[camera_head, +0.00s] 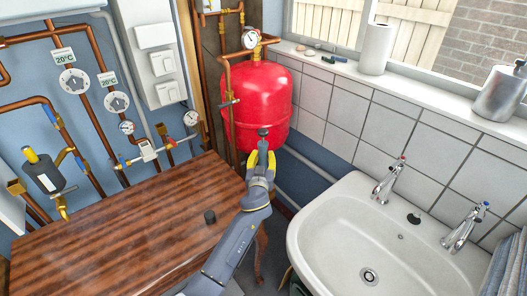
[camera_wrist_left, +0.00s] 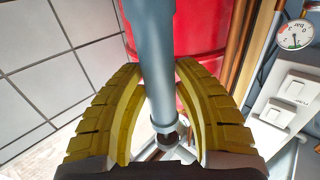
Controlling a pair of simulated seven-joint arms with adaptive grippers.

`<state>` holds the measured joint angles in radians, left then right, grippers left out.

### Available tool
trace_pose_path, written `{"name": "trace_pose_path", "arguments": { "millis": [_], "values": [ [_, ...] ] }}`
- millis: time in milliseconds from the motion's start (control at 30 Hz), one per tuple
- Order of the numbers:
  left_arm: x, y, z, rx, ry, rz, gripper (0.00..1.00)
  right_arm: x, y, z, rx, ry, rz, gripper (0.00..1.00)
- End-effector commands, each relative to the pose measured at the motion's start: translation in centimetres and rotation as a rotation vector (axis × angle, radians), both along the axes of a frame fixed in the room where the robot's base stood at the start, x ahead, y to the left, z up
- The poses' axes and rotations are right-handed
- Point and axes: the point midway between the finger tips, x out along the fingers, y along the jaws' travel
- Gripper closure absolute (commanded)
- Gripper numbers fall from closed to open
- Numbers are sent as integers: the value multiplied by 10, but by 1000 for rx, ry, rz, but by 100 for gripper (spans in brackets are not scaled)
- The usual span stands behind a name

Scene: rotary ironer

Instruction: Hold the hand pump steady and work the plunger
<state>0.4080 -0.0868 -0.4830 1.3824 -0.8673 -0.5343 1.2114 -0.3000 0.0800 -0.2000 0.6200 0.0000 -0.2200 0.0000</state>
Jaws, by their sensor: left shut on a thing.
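My left gripper (camera_head: 262,160) has yellow fingers and is raised in front of the red tank, beyond the table's right edge. It is shut on a slim grey tube, the hand pump (camera_head: 263,144), whose dark rounded end (camera_head: 263,132) sticks up above the fingers. In the left wrist view the grey-blue pump tube (camera_wrist_left: 151,60) stands between the yellow fingers (camera_wrist_left: 160,108), with a paler collar and a round end near the palm. I cannot tell the plunger from the body. My right gripper is in neither view.
A red tank (camera_head: 258,100) with a gauge stands behind the gripper. A white sink (camera_head: 330,235) with two taps is at the right. Copper pipes and valves cover the left wall.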

Motion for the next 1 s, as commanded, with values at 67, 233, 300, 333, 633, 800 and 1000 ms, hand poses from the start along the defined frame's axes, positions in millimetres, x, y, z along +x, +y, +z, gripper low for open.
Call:
{"name": "trace_pose_path", "arguments": {
  "millis": [67, 233, 300, 333, 633, 800, 1000],
  "values": [
    [0, 0, -12, 2, 1, 0, 100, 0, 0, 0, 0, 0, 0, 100],
    [0, -1, -27, 2, -1, -5, 100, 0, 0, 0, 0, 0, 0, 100],
    [1, -1, -30, 2, -3, -9, 100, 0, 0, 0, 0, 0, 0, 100],
    [1, -2, -30, 2, -3, -12, 100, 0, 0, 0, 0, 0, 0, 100],
    [0, -3, -29, -1, -2, -14, 100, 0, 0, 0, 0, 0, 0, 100],
    [0, -3, -30, -3, -1, -15, 100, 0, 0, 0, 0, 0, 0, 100],
    [0, -2, -37, -1, -2, -15, 100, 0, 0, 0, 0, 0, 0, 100]
  ]
}}
